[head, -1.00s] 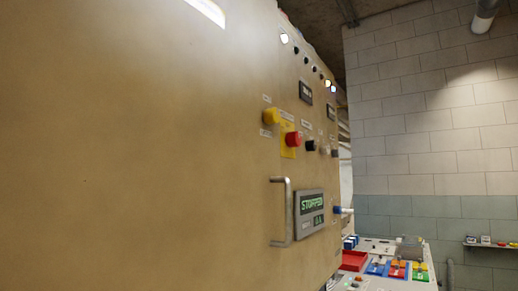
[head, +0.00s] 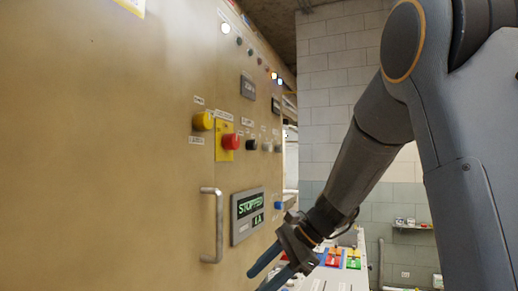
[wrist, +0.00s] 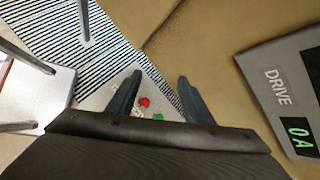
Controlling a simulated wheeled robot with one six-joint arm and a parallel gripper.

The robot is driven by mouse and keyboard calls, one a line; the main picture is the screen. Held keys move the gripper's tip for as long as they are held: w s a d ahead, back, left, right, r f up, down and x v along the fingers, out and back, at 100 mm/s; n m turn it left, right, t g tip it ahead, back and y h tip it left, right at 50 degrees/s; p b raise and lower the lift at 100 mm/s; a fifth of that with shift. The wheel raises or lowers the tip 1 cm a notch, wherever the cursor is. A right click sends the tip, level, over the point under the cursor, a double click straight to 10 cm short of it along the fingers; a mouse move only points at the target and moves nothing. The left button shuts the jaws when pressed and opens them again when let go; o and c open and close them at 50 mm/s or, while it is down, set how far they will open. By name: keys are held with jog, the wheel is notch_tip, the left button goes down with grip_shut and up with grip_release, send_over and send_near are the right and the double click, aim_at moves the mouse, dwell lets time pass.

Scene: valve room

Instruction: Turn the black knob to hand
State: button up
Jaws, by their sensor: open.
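The black knob (head: 252,145) is small in the head view, on the tan panel just right of a red button. Its pointer direction and label are too small to read. My gripper (head: 264,275) is open and empty, low in the head view. It is below and slightly right of the knob, in front of the panel's lower part and apart from the knob. In the wrist view my gripper (wrist: 159,78) shows two parted dark fingers with nothing between them. The knob does not show in the wrist view.
Below are a metal handle (head: 218,225) and a "STOPPED" display (head: 247,214). A bench (head: 345,262) with coloured trays stands behind my gripper.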

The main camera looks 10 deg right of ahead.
jog(key=w+d+r+m+t+y+p, duration=0.15)
jog(key=w+r, duration=0.25)
jog(key=r, duration=0.5)
jog(key=w+d+r+m+t+y+p, duration=0.1)
jog(key=w+d+r+m+t+y, duration=0.2)
jog(key=r, duration=0.5)
jog(key=m+t+y+p, duration=0.2)
jog(key=m, duration=0.1)
send_near(256, 145)
jog(key=a, duration=0.2)
jog(key=p+x, duration=0.1)
jog(key=x, duration=0.2)
jog(key=p+x, duration=0.2)
jog(key=x, duration=0.1)
jog(key=shift+w, duration=0.5)
jog(key=shift+w+a, duration=0.2)
jog(key=shift+a, duration=0.1)
jog(key=c, duration=1.1)
jog(key=shift+o, duration=0.2)
